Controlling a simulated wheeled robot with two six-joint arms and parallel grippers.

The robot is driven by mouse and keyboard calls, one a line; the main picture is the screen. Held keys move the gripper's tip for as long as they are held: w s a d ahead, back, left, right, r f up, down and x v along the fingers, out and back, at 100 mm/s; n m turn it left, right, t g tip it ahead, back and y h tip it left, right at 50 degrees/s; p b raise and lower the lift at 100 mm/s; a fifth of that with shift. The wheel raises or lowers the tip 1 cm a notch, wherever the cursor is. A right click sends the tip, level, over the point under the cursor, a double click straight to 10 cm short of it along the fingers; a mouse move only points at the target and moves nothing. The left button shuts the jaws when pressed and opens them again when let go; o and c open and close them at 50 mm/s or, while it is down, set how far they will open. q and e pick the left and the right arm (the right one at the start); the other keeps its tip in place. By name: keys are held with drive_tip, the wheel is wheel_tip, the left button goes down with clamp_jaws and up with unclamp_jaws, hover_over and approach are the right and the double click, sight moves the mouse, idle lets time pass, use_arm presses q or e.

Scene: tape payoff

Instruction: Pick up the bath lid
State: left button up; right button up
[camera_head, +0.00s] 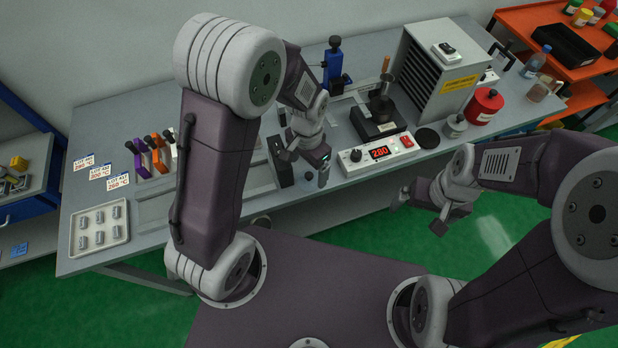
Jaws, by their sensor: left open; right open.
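The bath is probably the dark square unit (366,125) near the middle of the bench; a black round piece with a knob (382,107), which looks like its lid, sits on top. A flat black disc (427,138) lies to its right, and I cannot tell whether it is a lid or a pad. My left gripper (306,167) is open and empty over the bench's front part, left of the bath. My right gripper (418,212) is open and empty in front of the bench edge, above the green floor.
A white controller reading 280 (400,146) stands before the bath. A grey vented cabinet (430,75), small metal pot (454,127) and red can (484,106) stand right. A blue stand (334,68) is behind. Colored-handled tools (155,150) and a parts tray (120,235) are left.

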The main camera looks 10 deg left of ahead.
sight(309, 174)
use_arm(q)
drive_tip(key=shift+w+f, duration=0.1)
drive_tip(key=shift+f, duration=0.05)
drive_tip(key=f, duration=0.5)
drive_tip(key=shift+w+d, duration=0.1)
drive_tip(key=shift+w, duration=0.1)
drive_tip(key=c, duration=1.4)
